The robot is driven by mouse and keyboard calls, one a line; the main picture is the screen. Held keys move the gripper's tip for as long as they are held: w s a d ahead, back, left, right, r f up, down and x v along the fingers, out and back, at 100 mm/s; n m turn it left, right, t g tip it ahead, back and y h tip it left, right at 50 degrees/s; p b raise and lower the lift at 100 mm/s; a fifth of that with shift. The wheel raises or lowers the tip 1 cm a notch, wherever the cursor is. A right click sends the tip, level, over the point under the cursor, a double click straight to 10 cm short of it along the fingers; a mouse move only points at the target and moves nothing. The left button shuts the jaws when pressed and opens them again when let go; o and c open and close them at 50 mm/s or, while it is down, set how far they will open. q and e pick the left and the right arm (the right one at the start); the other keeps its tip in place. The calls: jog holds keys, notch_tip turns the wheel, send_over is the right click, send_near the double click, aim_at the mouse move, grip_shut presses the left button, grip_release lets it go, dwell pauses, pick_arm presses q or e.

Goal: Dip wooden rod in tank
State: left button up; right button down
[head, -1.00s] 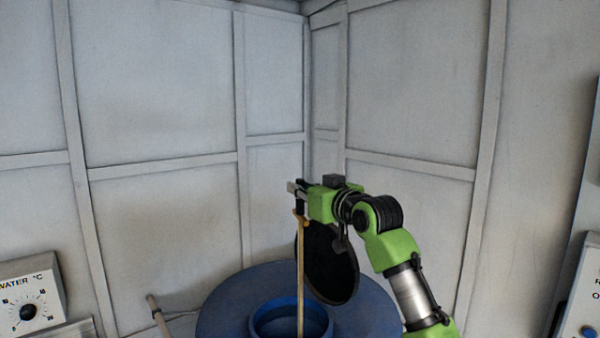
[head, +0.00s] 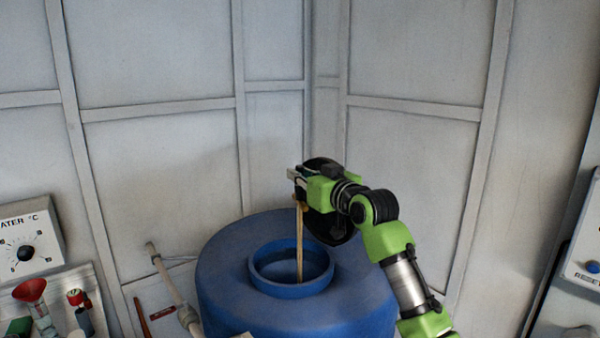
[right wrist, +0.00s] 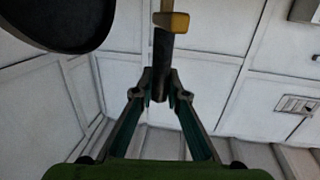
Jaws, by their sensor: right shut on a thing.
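The blue tank (head: 225,265) stands in the middle front of the head view, with its round mouth open at the top. My right gripper (head: 297,183) is above the mouth and shut on the wooden rod (head: 299,240). The rod hangs nearly upright, and its lower part is inside the mouth. I cannot tell whether its tip touches liquid. In the right wrist view my fingers (right wrist: 160,92) close on the rod's dark upper end, with a yellow-brown collar (right wrist: 172,22) beyond. A black round lid (head: 335,232) stands raised behind the gripper. My left gripper is not in view.
A pale pipe (head: 168,285) rises left of the tank. A water temperature dial panel (head: 28,238) and a red funnel (head: 30,290) are at the far left. Another control panel (head: 585,240) is at the right edge. Panelled walls close off the back.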

aim_at(301, 251)
notch_tip(301, 251, down, 20)
jog(key=b, duration=0.9)
jog(key=shift+f, duration=0.1)
jog(key=shift+f+b, duration=0.55)
jog(key=shift+r, duration=0.1)
dwell(1.0)
